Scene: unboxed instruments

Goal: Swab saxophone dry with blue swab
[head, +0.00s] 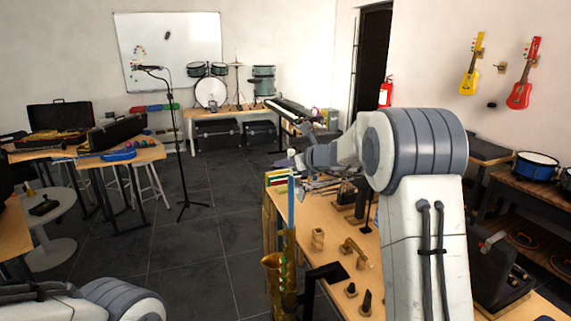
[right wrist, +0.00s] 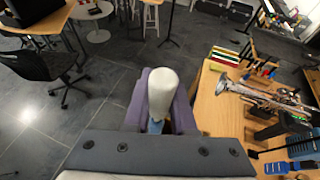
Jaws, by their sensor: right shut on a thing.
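A brass saxophone (head: 274,275) stands upright at the left edge of the workbench in the head view, its lower part cut off by the frame. A thin blue swab (head: 291,203) hangs upright just above it. Its lower end meets the top of the saxophone in the picture; I cannot tell whether it is inside. My right gripper (head: 294,161) is shut on the swab's upper end. In the right wrist view a pale rounded end sticks out between the purple fingers (right wrist: 161,110), with a bit of blue below. My left gripper is out of view; only my left arm shows.
The wooden workbench (head: 328,268) holds several small stands, mouthpiece-like pieces and coloured bars. A black case (head: 497,270) lies open at right. A microphone stand (head: 180,140) and stools stand at left. The dark floor left of the bench is free.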

